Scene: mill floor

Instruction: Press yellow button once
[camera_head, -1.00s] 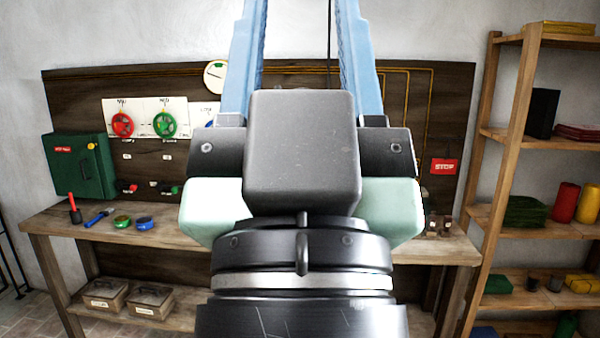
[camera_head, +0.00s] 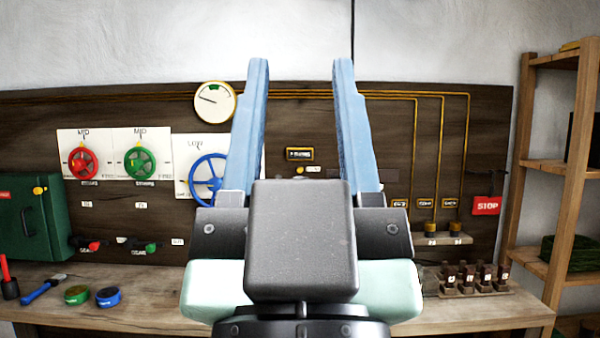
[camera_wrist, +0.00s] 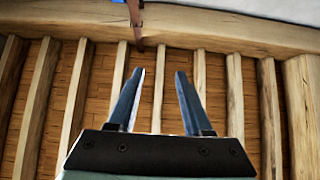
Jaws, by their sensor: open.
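My gripper (camera_head: 300,65) is open and empty, its two blue fingers pointing up in front of the dark wall board (camera_head: 480,130). It also shows open in the wrist view (camera_wrist: 160,71), against ceiling beams. Another small yellow round part (camera_head: 38,190) is on the green cabinet (camera_head: 18,225) at the left. My gripper touches neither.
Red (camera_head: 81,163), green (camera_head: 140,162) and blue (camera_head: 207,180) handwheels and a gauge (camera_head: 214,100) are on the board. A red STOP sign (camera_head: 486,205) hangs at the right. The workbench (camera_head: 170,305) below holds tools and small parts. A wooden shelf (camera_head: 533,165) stands at the right.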

